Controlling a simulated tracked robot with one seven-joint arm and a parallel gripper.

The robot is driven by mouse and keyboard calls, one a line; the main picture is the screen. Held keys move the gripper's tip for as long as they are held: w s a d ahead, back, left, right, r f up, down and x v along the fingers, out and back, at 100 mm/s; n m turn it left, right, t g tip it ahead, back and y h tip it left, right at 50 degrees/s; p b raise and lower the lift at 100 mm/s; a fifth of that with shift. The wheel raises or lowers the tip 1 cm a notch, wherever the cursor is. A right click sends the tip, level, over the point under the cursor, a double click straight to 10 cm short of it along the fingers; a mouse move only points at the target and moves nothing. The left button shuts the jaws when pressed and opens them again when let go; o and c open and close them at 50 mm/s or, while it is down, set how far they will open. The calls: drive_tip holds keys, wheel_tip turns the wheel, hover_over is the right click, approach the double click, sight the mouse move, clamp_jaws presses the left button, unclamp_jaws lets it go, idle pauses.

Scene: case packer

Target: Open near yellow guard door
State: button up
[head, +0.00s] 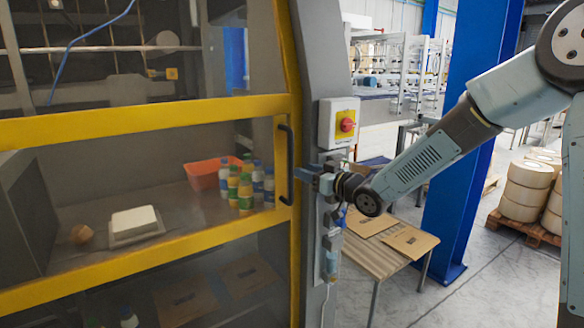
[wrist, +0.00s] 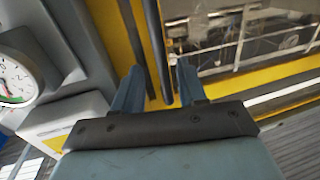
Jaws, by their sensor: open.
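The yellow guard door (head: 150,256) has clear panels and fills the left of the head view. Its right edge lies along the grey post, and it looks closed. A black vertical bar handle (head: 289,165) is fixed on its right yellow upright. My gripper (head: 301,173) is just right of the handle, pointing left at it. In the wrist view, my gripper (wrist: 159,84) has its two blue fingers apart, with the black handle (wrist: 159,50) showing between their lines. The fingers do not visibly press on it; I cannot tell whether the tips reach past the bar.
A switch box with a red knob (head: 347,123) sits on the grey post (head: 320,60) just above my wrist. A blue column (head: 463,160) stands behind my arm. A low table (head: 385,252) with flat cardboard stands right of the post. Bottles (head: 240,192) and an orange bin (head: 203,172) are behind the door.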

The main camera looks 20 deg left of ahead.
drive_tip(key=x, duration=0.7)
drive_tip(key=shift+c, duration=0.5)
drive_tip(key=shift+f, duration=0.1)
clamp_jaws()
drive_tip(key=shift+d, duration=0.1)
